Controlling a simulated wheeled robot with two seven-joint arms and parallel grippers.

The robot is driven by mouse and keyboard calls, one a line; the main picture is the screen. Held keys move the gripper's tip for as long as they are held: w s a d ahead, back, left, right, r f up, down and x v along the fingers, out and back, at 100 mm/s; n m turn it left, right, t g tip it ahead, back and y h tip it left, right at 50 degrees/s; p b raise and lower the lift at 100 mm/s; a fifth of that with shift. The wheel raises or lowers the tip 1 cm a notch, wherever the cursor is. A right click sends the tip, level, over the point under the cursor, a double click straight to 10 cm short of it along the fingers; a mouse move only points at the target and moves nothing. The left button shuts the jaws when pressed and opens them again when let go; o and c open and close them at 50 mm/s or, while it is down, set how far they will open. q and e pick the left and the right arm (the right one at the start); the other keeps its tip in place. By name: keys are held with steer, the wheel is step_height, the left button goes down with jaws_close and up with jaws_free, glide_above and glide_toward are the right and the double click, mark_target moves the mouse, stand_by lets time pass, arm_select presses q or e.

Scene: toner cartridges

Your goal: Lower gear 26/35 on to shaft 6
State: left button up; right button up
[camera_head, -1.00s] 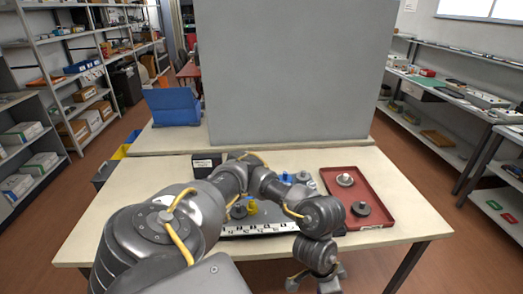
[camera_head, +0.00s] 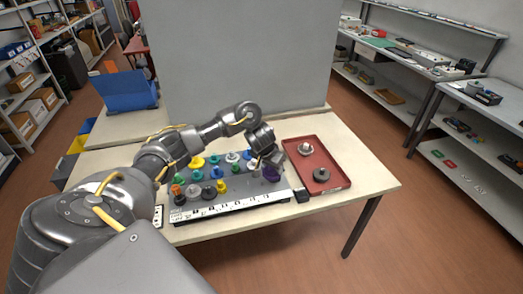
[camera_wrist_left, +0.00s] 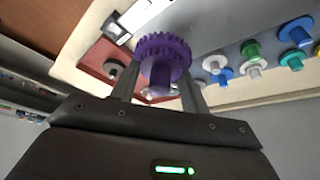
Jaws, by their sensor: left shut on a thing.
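A purple toothed gear (camera_head: 270,173) with a round hub is at the right end of the grey board (camera_head: 231,196). It shows large in the left wrist view (camera_wrist_left: 168,47). My left gripper (camera_head: 265,161) is shut on it, and its two fingers (camera_wrist_left: 158,84) stand on either side of the hub. The gear is over or at the board; I cannot tell whether it touches. The shaft beneath it is hidden, and I cannot make out which shaft it is. The characters on the board's white front strip are too small to read surely. My right gripper is not in view.
Several coloured gears, such as a yellow one (camera_head: 196,162) and a green one (camera_head: 214,159), stand on the board close to the left. A red tray (camera_head: 326,164) with two grey parts is at the right. A grey panel (camera_head: 250,55) rises behind the table.

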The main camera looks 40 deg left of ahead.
arm_select(q)
steer(key=shift+n+y, duration=0.3)
steer(key=shift+n, duration=0.4)
steer(key=a+f+b, duration=0.1)
steer(key=b, duration=0.1)
steer(key=a+f+b, duration=0.1)
steer(key=a+b, duration=0.1)
steer(key=a+f+b, duration=0.2)
steer(key=shift+w+f, duration=0.1)
steer(key=shift+w, duration=0.15)
steer(key=shift+r+p, duration=0.25)
steer(key=shift+p, duration=0.05)
steer(key=shift+s+p, duration=0.2)
steer(key=shift+p, duration=0.5)
steer(key=shift+p, duration=0.55)
